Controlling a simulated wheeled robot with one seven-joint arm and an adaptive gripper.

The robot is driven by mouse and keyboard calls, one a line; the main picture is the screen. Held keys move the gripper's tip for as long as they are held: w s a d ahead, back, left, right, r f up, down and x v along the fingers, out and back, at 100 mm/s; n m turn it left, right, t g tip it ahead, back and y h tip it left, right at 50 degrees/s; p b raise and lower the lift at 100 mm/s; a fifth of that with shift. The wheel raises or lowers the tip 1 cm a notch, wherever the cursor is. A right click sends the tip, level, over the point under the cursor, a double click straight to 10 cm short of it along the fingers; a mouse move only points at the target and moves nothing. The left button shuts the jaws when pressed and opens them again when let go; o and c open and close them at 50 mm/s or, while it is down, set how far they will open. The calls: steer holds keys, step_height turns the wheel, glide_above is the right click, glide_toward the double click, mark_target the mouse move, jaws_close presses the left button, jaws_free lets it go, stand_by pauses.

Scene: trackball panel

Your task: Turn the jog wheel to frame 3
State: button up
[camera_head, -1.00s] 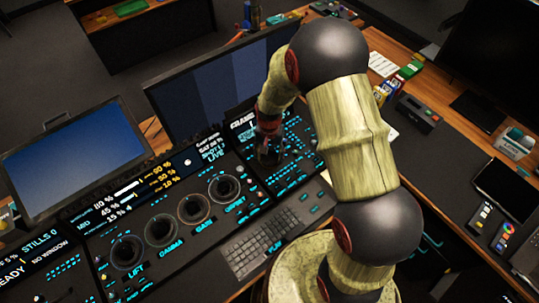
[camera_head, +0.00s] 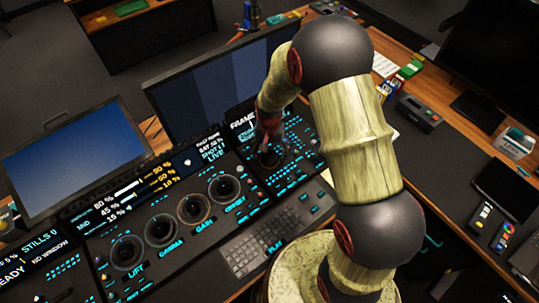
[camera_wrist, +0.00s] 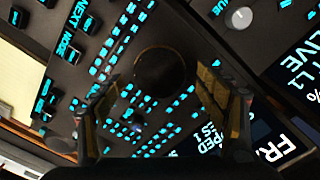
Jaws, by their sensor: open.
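The jog wheel is a round dark disc (camera_wrist: 158,68) in the upper middle of the wrist view, on a black panel among cyan-lit keys. My gripper (camera_wrist: 158,92) is open, with one finger on each side of the wheel in that view. I cannot tell whether the fingers touch it. In the head view my gripper (camera_head: 268,138) hangs over the right panel section. The frame display (camera_head: 242,122) beside it is partly covered by my arm; it also shows in the wrist view (camera_wrist: 280,148), cut off, with its number not readable.
Several ringed dials (camera_head: 193,208) stand in a row on the panel to the left. A keyboard (camera_head: 262,244) lies in front. Monitors (camera_head: 75,158) stand behind the panel. A desk with a small black box (camera_head: 418,112) is on the right.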

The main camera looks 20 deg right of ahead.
mark_target(270, 157)
step_height(270, 157, up, 11)
stand_by(0.3)
steer(key=shift+f, duration=0.15)
stand_by(0.4)
